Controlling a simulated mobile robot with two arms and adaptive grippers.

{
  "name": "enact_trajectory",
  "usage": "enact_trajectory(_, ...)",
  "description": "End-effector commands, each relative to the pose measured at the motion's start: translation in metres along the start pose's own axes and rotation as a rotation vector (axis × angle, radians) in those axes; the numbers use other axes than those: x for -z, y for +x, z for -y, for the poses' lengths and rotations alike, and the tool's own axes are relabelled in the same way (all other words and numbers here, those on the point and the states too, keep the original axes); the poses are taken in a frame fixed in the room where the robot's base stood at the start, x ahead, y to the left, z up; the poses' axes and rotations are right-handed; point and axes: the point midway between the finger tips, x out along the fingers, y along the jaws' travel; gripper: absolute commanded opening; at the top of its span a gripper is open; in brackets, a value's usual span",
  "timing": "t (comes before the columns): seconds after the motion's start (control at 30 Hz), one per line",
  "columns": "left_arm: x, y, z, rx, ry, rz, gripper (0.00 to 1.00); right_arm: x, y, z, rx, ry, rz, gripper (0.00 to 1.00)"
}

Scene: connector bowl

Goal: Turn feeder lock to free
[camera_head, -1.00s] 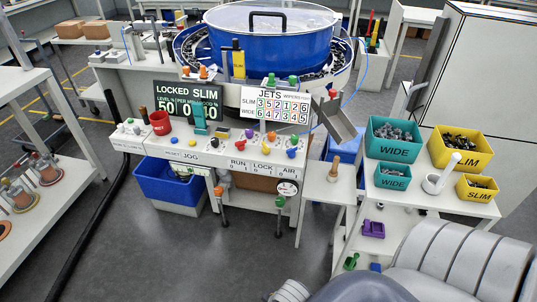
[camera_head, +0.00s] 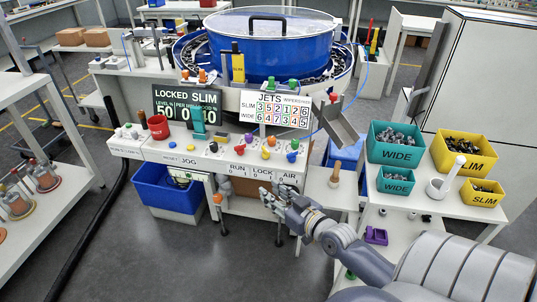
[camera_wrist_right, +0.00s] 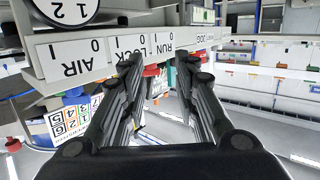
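The console (camera_head: 200,150) has RUN, LOCK and AIR labels on its front. The LOCK label (camera_head: 262,176) shows near the right end, and it also shows upside down in the right wrist view (camera_wrist_right: 131,45). A dark sign (camera_head: 187,103) reads LOCKED SLIM. My right gripper (camera_head: 271,198) is just below and in front of the LOCK and AIR labels. In the right wrist view its fingers (camera_wrist_right: 158,63) are spread apart with nothing clearly between them. The lock's own handle cannot be made out; the gripper may cover it. My left gripper is out of view.
A blue bowl feeder (camera_head: 270,48) stands behind the console. Teal and yellow bins (camera_head: 397,155) stand on the right table. An orange-tipped handle (camera_head: 217,199) hangs below RUN. A blue bin (camera_head: 168,185) sits under the console. The floor in front is clear.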

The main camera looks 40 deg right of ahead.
Motion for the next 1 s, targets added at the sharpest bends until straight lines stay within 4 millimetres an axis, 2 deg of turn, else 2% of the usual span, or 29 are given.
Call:
enact_trajectory(0.03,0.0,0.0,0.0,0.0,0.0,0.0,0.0,0.01,0.002,-0.019,-0.035,0.002,-0.049,0.28)
enact_trajectory(0.1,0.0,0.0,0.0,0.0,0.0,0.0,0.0,0.022,0.002,-0.039,-0.076,0.008,-0.107,0.28)
enact_trajectory(0.23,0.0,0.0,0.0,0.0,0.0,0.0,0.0,0.034,0.001,-0.06,-0.118,0.013,-0.164,0.28)
enact_trajectory(0.47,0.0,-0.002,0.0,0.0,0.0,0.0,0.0,0.041,0.017,-0.066,-0.126,0.014,-0.177,0.28)
enact_trajectory(0.8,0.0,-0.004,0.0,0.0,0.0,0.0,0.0,0.05,0.072,-0.072,-0.125,0.014,-0.176,0.28)
enact_trajectory(1.0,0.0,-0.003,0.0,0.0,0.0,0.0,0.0,0.053,0.095,-0.074,-0.124,0.013,-0.174,0.28)
